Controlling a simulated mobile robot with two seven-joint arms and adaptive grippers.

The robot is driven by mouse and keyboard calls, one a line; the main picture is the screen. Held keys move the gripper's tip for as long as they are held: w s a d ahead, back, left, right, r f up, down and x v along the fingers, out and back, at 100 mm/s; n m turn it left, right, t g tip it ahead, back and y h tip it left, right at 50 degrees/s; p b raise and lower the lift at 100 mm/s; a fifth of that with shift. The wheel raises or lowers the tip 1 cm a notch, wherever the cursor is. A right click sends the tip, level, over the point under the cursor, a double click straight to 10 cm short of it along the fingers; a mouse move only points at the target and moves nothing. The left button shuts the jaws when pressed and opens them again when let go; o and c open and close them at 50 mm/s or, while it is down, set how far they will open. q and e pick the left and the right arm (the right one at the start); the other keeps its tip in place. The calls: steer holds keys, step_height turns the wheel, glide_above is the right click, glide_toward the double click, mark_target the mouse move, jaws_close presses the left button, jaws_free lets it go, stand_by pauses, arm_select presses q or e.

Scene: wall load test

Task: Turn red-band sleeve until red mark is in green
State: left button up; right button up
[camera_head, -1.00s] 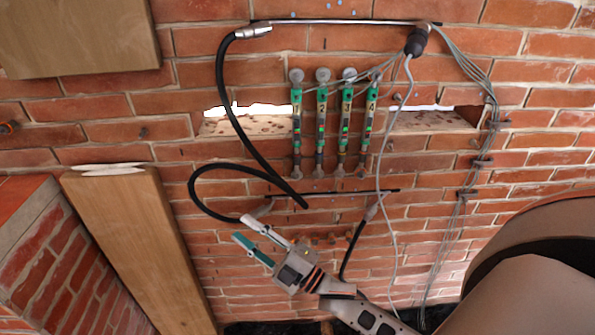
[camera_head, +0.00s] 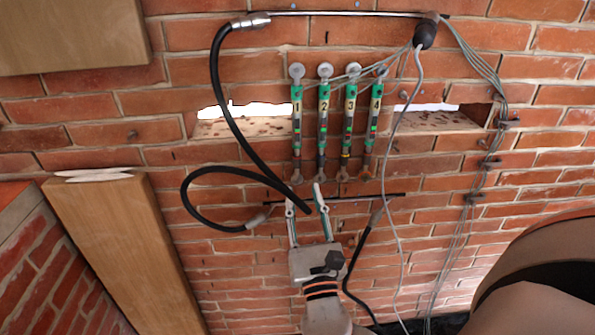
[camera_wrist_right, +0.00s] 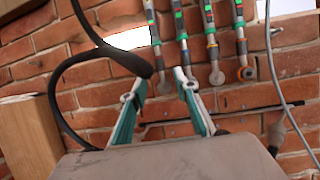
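Several green-topped rods numbered 1 (camera_head: 297,118), 2 (camera_head: 323,118), 3 (camera_head: 348,118) and 4 (camera_head: 374,118) hang side by side on the brick wall. They have dark sleeves lower down and small red and green marks. Which sleeve carries the red band is too small to tell. My right gripper (camera_head: 304,197) is open, fingers pointing up, below the lower ends of rods 1 and 2. In the right wrist view its two teal fingers (camera_wrist_right: 160,80) are apart, with no rod between them. My left gripper is out of view.
A black hose (camera_head: 231,112) loops down from the upper bar (camera_head: 340,13) to close by the right fingertips. A lower bar (camera_head: 375,195) lies behind them. A grey cable (camera_head: 389,190) hangs right of the rods. A wooden beam (camera_head: 115,240) stands at left.

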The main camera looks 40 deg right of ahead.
mark_target(298, 165)
steer(key=x, duration=0.7)
steer(key=shift+w+d+p, duration=0.15)
steer(key=shift+w+p, duration=0.1)
steer(key=shift+p, duration=0.05)
jaws_close()
